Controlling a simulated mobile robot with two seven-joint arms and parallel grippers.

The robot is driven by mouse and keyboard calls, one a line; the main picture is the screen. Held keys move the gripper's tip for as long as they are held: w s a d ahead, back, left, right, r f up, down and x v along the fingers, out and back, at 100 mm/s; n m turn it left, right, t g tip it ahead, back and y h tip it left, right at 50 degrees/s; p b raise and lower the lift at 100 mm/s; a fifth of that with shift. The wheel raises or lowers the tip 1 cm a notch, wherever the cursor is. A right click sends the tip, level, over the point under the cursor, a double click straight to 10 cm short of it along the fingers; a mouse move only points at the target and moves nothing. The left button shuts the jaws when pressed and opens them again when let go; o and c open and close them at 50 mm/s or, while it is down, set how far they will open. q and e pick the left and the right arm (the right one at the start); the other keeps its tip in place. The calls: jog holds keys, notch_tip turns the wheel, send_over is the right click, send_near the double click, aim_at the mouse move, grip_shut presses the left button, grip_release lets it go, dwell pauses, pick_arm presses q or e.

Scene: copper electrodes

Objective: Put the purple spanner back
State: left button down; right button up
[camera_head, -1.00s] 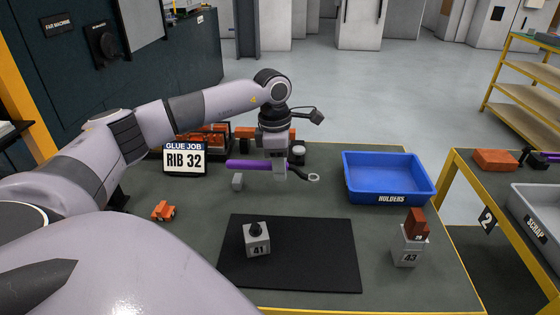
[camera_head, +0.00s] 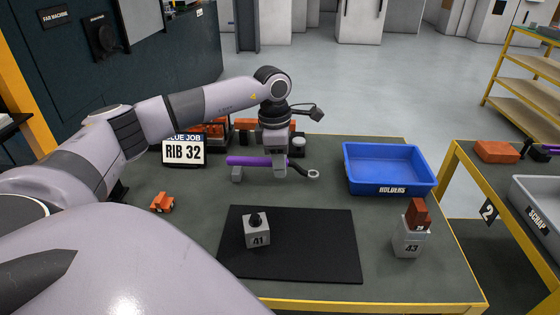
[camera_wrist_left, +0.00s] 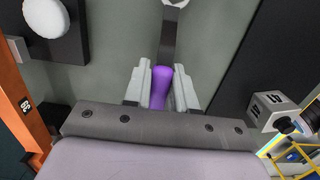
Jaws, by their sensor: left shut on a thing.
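The purple spanner (camera_head: 246,160) has a purple handle, a dark shaft and a pale ring end (camera_head: 313,174). My left gripper (camera_head: 279,172) is shut on it, pointing down over the back part of the table. The handle lies to the left and the ring to the right. In the left wrist view the purple handle (camera_wrist_left: 161,86) sits between both fingers, with the dark shaft running up the picture. A small grey block (camera_head: 237,174) stands under the handle's left end; I cannot tell whether they touch. My right gripper is not in view.
A black mat (camera_head: 320,260) bears grey block 41 (camera_head: 257,237). A blue HOLDERS bin (camera_head: 390,188) and grey block 43 (camera_head: 408,243) with a red-brown piece stand right. The RIB 32 sign (camera_head: 184,152) and an orange toy-like piece (camera_head: 162,202) are left. A white-topped item (camera_head: 298,142) stands behind.

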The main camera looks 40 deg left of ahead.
pick_arm(q)
jog(key=shift+f+b, duration=0.4)
jog(key=shift+f, duration=0.25)
jog(key=shift+c, duration=1.8)
grip_release()
jog(key=shift+s+a+r+p, duration=0.1)
jog(key=shift+r+p, duration=1.1)
jog(key=shift+r, duration=0.3)
jog(key=shift+s+a+r+p, duration=0.1)
jog(key=shift+r+p, duration=1.1)
jog(key=shift+r, duration=0.3)
notch_tip(320, 180, up, 7)
jog(key=shift+s+a+b, duration=0.15)
jog(key=shift+a+b, duration=0.05)
jog(key=shift+b, duration=0.1)
